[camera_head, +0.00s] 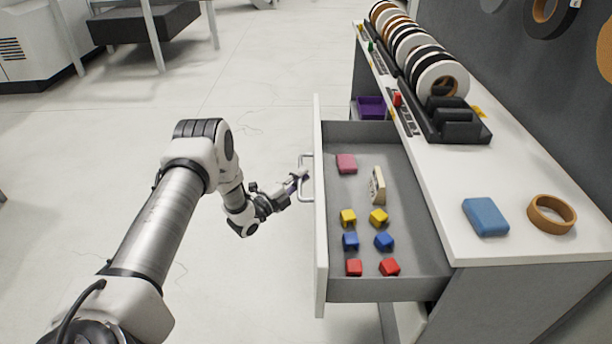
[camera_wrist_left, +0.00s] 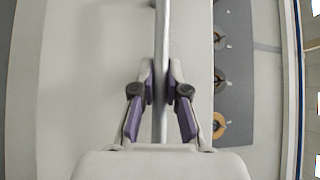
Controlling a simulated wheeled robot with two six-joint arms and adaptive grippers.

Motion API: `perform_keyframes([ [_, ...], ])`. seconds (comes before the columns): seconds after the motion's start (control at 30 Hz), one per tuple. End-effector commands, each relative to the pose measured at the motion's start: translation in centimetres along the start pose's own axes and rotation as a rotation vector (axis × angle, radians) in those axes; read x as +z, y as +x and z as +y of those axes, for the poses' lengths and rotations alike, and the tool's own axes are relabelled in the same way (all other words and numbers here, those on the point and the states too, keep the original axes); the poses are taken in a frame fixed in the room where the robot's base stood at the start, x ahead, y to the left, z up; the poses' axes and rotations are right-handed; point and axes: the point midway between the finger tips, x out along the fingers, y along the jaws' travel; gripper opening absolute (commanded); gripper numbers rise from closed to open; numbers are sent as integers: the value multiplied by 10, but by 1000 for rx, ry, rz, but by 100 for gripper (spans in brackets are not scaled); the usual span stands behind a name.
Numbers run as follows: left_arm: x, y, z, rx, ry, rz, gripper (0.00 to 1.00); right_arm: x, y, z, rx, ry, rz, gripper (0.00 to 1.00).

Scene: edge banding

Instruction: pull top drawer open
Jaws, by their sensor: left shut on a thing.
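The top drawer (camera_head: 318,205) of the white cabinet stands well open, its white front towards the left and its grey inside in full view. A silver bar handle (camera_head: 303,178) is on the drawer front. My left gripper (camera_head: 300,178) is shut on the handle. In the left wrist view the fingertips of the gripper (camera_wrist_left: 160,85) close on the handle bar (camera_wrist_left: 161,50) from both sides. My right gripper is not in view.
The drawer holds a pink block (camera_head: 346,163), a cream block (camera_head: 377,185) and several small yellow, blue and red pieces. On the counter are a rack of tape rolls (camera_head: 440,85), a blue block (camera_head: 485,216) and a tan ring (camera_head: 551,213). The floor left of the drawer is clear.

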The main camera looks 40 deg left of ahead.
Motion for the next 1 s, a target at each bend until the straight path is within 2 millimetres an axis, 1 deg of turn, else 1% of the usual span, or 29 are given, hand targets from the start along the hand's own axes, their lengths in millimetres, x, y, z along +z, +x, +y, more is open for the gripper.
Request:
perform_keyframes([
  [0.03,-2,-2,5,11,-4,4,0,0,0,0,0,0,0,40],
  [0.23,-2,-2,5,12,-4,4,0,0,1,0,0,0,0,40],
  [0.27,-2,-2,6,12,-4,4,24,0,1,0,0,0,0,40],
  [0.3,-2,-2,5,12,-4,3,38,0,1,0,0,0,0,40],
  [0.33,-2,-2,5,11,-4,3,39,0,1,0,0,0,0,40],
  [0.57,-1,-1,3,6,-2,1,39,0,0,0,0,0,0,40],
  [0.67,0,-4,2,6,-2,0,39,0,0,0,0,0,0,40],
  [0.77,0,-17,2,6,-3,-2,39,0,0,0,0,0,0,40],
  [0.87,1,-40,2,7,-4,-4,39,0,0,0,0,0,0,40],
  [1.0,0,-78,2,7,-6,-4,39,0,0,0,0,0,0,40],
])
